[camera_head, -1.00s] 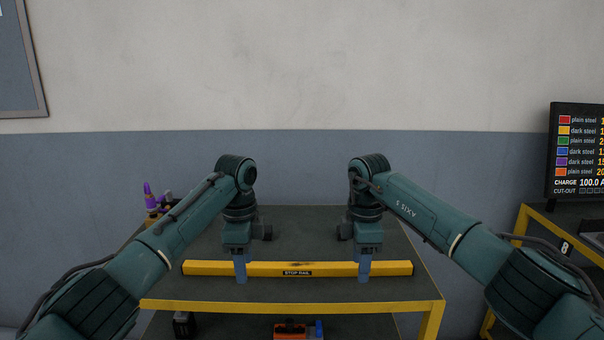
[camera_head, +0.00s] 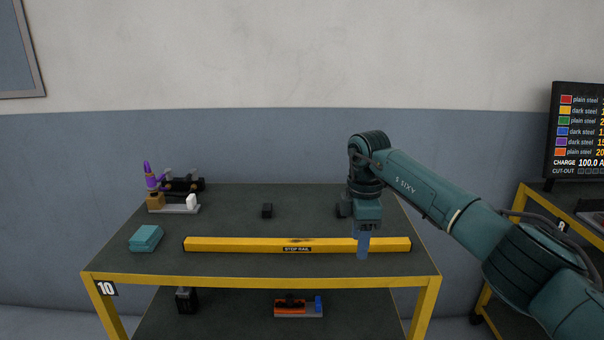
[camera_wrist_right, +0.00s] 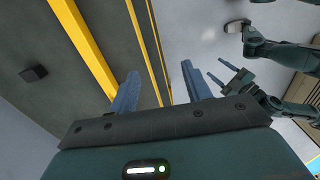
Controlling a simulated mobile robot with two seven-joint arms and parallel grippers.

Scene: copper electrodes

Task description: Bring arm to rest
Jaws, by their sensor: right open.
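My right gripper (camera_head: 362,250) hangs fingers-down over the front of the table, its blue fingers overlapping the right end of the yellow stop rail (camera_head: 270,245) in the head view. In the right wrist view its two fingers (camera_wrist_right: 160,85) stand apart with nothing between them. My left arm is out of the head view. The right wrist view shows my left gripper (camera_wrist_right: 223,75) at the right, with two thin fingers spread apart and nothing visible between them.
The table (camera_head: 310,215) bears a small black block (camera_head: 267,210), a teal block (camera_head: 146,238) and a fixture with a purple part (camera_head: 151,175). A lower shelf holds an orange-and-blue item (camera_head: 298,306). A screen (camera_head: 578,135) stands over another table at right.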

